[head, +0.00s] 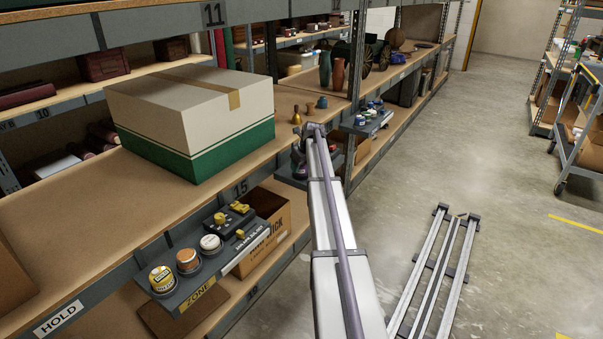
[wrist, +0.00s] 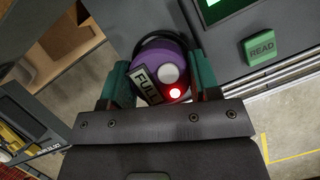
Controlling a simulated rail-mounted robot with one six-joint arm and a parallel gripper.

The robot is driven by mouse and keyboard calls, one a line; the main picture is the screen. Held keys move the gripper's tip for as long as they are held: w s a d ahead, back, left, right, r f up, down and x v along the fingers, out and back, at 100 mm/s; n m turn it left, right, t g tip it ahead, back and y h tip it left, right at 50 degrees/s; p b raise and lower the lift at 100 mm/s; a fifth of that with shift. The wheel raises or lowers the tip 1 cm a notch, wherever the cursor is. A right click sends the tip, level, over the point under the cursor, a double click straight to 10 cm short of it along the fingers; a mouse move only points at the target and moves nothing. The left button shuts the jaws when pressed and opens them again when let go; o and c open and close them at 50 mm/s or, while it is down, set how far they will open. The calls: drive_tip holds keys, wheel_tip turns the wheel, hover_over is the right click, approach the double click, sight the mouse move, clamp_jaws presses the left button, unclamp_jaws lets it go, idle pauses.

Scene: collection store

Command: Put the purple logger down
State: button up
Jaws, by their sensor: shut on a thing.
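The purple logger (wrist: 163,58) is between the two green fingers of my gripper (wrist: 161,78) in the wrist view. It is round, with a white button, a lit red lamp and a tag reading "FULL". My gripper is shut on it. A dark curved edge shows behind the logger; I cannot tell whether it is part of the logger or of something beneath. In the head view, my gripper (head: 298,152) is at the far end of my arm, by the shelf edge, and the logger cannot be made out there.
A grey unit with a green READ button (wrist: 262,48) and a green screen (wrist: 215,8) lies right of the logger. A ledge (head: 212,276) holds several tins and yellow-knobbed devices. A large green-and-white box (head: 192,115) stands on the shelf. The aisle floor (head: 490,150) is largely clear.

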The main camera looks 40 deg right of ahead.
drive_tip(key=shift+r, duration=0.2)
drive_tip(key=shift+f, duration=0.35)
drive_tip(key=o, duration=0.7)
drive_tip(key=shift+r, duration=0.1)
drive_tip(key=shift+r, duration=0.3)
drive_tip(key=p+v, duration=1.1)
drive_tip(key=v, duration=0.1)
